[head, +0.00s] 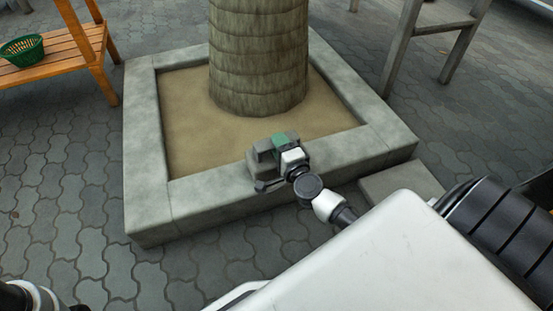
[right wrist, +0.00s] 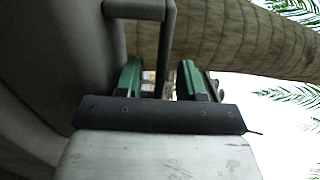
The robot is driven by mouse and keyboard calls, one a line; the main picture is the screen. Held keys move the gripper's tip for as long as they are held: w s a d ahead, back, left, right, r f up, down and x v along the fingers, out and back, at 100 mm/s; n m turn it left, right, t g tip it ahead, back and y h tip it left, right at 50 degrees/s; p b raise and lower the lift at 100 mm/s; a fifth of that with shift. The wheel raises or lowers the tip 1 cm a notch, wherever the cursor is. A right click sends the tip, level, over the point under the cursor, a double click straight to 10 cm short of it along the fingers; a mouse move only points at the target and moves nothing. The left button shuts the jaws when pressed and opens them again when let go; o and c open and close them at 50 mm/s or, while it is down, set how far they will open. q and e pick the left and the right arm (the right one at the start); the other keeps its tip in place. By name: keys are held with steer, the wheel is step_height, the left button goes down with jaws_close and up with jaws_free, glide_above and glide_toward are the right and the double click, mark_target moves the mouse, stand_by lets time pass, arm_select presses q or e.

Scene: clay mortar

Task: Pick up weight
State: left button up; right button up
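A dark grey weight (head: 262,160) stands on the near stone rim of the planter. My right gripper (head: 285,143) is at its right side and hides part of it. In the right wrist view, the weight's bar handle (right wrist: 145,10) comes out of a dark grey surface on the left and bends down between the two green-padded fingers of my right gripper (right wrist: 158,80). The fingers stand apart, with gaps showing beside the bar, so the gripper is open around it. Part of my left arm shows at the lower left of the head view; its gripper is out of frame.
The square stone planter (head: 150,205) holds sand and a thick trunk (head: 258,55) behind the weight. An orange wooden bench (head: 60,62) with a green basket (head: 22,50) stands at upper left. Grey wooden legs (head: 400,45) stand at upper right. A flat slab (head: 400,186) lies right of the planter.

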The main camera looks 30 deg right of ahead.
jaws_close()
stand_by(1.4)
steer(key=shift+w+r, duration=0.1)
steer(key=shift+r, duration=0.25)
